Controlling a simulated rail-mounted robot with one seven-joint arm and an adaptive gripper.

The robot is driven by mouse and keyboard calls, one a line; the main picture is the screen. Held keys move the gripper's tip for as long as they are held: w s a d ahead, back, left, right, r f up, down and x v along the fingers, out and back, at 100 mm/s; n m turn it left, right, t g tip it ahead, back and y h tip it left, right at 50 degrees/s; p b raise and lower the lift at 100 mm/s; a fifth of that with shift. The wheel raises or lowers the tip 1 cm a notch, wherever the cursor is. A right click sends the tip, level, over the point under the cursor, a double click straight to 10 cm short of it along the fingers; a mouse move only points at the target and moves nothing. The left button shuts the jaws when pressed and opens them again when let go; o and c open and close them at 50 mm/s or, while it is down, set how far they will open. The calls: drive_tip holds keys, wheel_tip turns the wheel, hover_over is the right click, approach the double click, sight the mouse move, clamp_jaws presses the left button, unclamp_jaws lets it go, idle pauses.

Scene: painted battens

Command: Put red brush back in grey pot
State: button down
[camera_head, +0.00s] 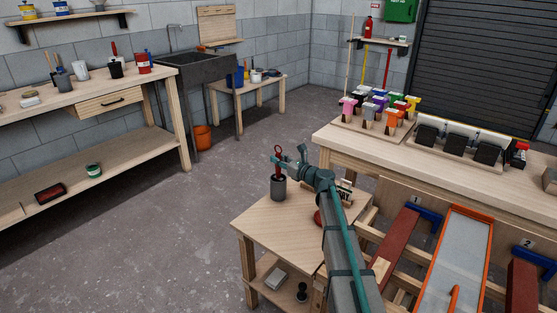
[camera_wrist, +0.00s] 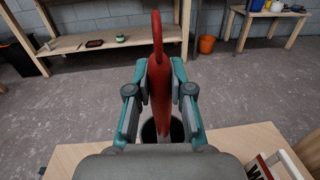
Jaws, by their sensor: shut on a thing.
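My gripper (camera_head: 282,161) is shut on the red brush (camera_head: 278,151), whose looped handle end points up. The brush also shows in the wrist view (camera_wrist: 158,80), upright between the two fingers. The grey pot (camera_head: 279,188) stands on the small wooden table directly below the gripper. The brush's lower part runs down to the pot's mouth, and its end seems to be inside the pot. In the wrist view the pot's dark opening (camera_wrist: 149,131) shows below the fingers, partly hidden by the brush and gripper.
The small wooden table (camera_head: 262,222) has free room in front of the pot. A lettered block (camera_head: 344,190) stands right of the pot, partly behind my arm. A large workbench (camera_head: 345,141) with coloured-handled tools stands behind to the right. Ramps fill the right foreground.

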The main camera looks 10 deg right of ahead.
drive_tip(key=shift+f+b, duration=0.35)
drive_tip(key=shift+f, duration=0.45)
drive_tip(key=c, duration=1)
unclamp_jaws()
drive_tip(key=shift+o, duration=0.2)
drive_tip(key=shift+s+d, duration=0.1)
